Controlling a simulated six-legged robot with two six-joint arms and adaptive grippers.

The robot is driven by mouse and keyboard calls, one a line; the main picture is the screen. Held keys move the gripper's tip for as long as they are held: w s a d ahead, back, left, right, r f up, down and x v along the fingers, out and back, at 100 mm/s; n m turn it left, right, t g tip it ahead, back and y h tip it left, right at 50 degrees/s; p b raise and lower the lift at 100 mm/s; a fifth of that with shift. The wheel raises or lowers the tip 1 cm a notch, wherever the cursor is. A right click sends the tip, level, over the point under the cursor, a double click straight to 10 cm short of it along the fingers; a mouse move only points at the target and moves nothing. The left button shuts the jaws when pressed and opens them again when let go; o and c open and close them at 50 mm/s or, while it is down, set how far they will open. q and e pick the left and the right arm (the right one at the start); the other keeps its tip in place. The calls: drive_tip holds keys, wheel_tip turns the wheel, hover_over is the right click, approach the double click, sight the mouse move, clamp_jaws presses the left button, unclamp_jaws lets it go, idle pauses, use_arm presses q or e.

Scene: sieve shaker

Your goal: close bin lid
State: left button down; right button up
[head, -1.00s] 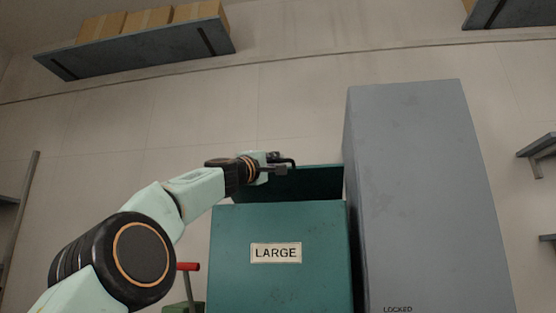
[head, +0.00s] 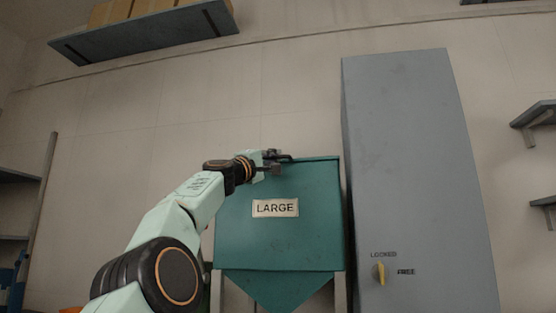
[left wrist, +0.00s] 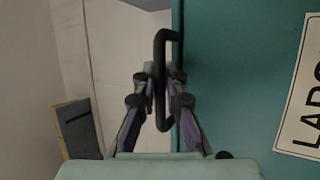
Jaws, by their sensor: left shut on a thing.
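The teal bin (head: 279,237) with a LARGE label stands in the middle of the head view. Its lid (head: 318,159) shows only as a thin edge along the bin's top, and I see no dark opening under it. A black bar handle (left wrist: 161,112) sits at the lid's left part. My left gripper (head: 275,163) is at the top of the bin. In the left wrist view its fingers (left wrist: 160,88) are closed on the handle from both sides. My right gripper is not in view.
A wall shelf (head: 150,35) with boxes hangs high at left. Brackets (head: 535,120) stick out at far right.

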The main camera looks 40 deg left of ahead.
use_arm(q)
drive_tip(key=shift+s+d+f, duration=0.15)
drive_tip(key=shift+s+f, duration=0.05)
drive_tip(key=shift+f, duration=0.2)
drive_tip(key=shift+w+f, duration=0.1)
drive_tip(key=c, duration=1.8)
unclamp_jaws()
drive_tip(key=shift+o, duration=0.6)
drive_tip(key=shift+a, duration=0.25)
drive_tip(key=shift+d+r, duration=0.1)
drive_tip(key=shift+r, duration=0.15)
